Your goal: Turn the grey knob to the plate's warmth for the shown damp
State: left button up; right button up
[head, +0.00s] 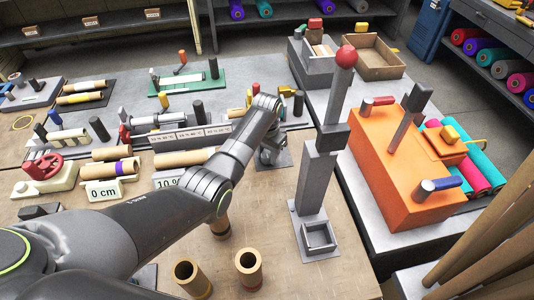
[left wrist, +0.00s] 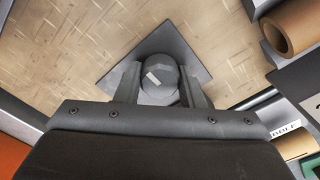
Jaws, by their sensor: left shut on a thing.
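The grey knob (left wrist: 160,82) is round with a white mark on top and stands on a dark square base (left wrist: 203,66). In the left wrist view my left gripper (left wrist: 160,90) is shut on it, one finger on each side. In the head view my left gripper (head: 270,148) reaches down over the base (head: 283,160) and hides most of the knob. A white card reading "10 %" (head: 168,181) is partly covered by my arm. A strip of cards (head: 190,137) lies behind, its print too small to read surely. My right gripper is out of view.
Two upright tubes (head: 249,268) stand at the front. A tall grey lever post with a red ball (head: 346,57) rises right of my gripper. An orange machine (head: 395,165) is farther right.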

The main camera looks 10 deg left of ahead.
aim_at(267, 154)
pick_arm(q)
jog(key=shift+r+m+p, duration=0.15)
jog(key=shift+m+p, duration=0.95)
jog(key=shift+m, duration=0.4)
jog(key=shift+m+p, duration=0.9)
jog(key=shift+m, duration=1.3)
jog(key=o, duration=1)
jog(key=shift+r, duration=0.3)
notch_tip(267, 154, up, 16)
jog(key=shift+r, duration=0.25)
